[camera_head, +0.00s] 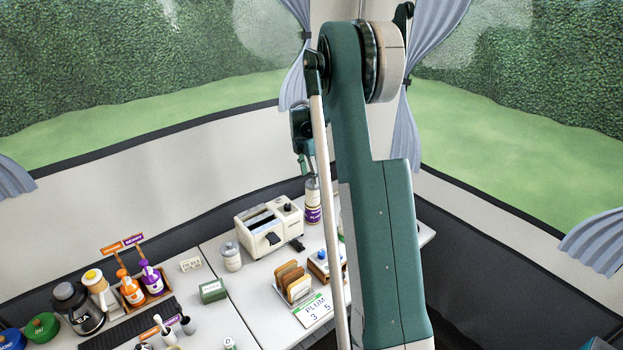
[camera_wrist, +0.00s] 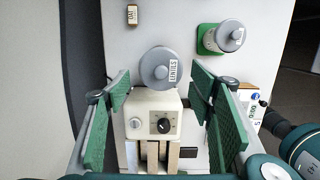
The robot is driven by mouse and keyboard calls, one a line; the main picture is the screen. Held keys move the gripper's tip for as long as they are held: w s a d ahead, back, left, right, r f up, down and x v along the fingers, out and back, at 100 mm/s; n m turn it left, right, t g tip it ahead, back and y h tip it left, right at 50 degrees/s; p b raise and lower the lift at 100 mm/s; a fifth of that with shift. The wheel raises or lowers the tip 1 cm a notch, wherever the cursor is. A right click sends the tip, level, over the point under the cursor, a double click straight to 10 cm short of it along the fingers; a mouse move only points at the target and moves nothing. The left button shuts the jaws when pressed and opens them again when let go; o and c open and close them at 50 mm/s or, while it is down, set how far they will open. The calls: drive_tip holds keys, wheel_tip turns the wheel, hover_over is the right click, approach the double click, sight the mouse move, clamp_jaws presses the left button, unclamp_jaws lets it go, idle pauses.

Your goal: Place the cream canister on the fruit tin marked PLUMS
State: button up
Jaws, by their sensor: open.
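A pale cream canister (camera_head: 312,184) stands upright behind the toaster in the head view, directly above a tin with a purple label (camera_head: 313,212). It appears to rest on that tin, whose lettering is too small to read surely. In the wrist view a round grey lid (camera_wrist: 158,68), its tag seeming to read LENTILS, covers whatever is under it. My gripper (camera_head: 310,170) is above the canister in the head view. In the wrist view its green fingers (camera_wrist: 162,95) are spread wide on either side, apart from the lid, with nothing held.
A cream toaster (camera_head: 268,229) stands close in front. A lidded jar (camera_head: 231,257), a toast rack (camera_head: 293,281) and a PLUM sign (camera_head: 313,311) are nearby. In the wrist view another grey-lidded container (camera_wrist: 229,36) stands by a green piece. My arm hides the table's right part.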

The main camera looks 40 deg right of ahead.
drive_tip(key=shift+a, duration=0.1)
idle(0.5)
drive_tip(key=s+a+r+m+t, duration=0.1)
drive_tip(key=s+a+r+m, duration=0.2)
drive_tip(key=s+a+r, duration=0.35)
drive_tip(key=s+a+r+m+t, duration=0.1)
drive_tip(key=s+a+r+m, duration=0.25)
drive_tip(key=a+r, duration=0.6)
drive_tip(key=s+a+r+m+t, duration=0.15)
drive_tip(key=s+a+r, duration=0.35)
drive_tip(key=a, duration=0.6)
drive_tip(key=s+a+f+m+t+y, duration=0.1)
drive_tip(key=s+a+m+t, duration=0.1)
drive_tip(key=s+a+m, duration=0.3)
drive_tip(key=s+a+f+m+t, duration=0.1)
drive_tip(key=s+a+m, duration=0.4)
drive_tip(key=s+a, duration=0.9)
drive_tip(key=s, duration=0.7)
drive_tip(key=shift+f+t+y, duration=0.35)
drive_tip(key=shift+y, duration=0.05)
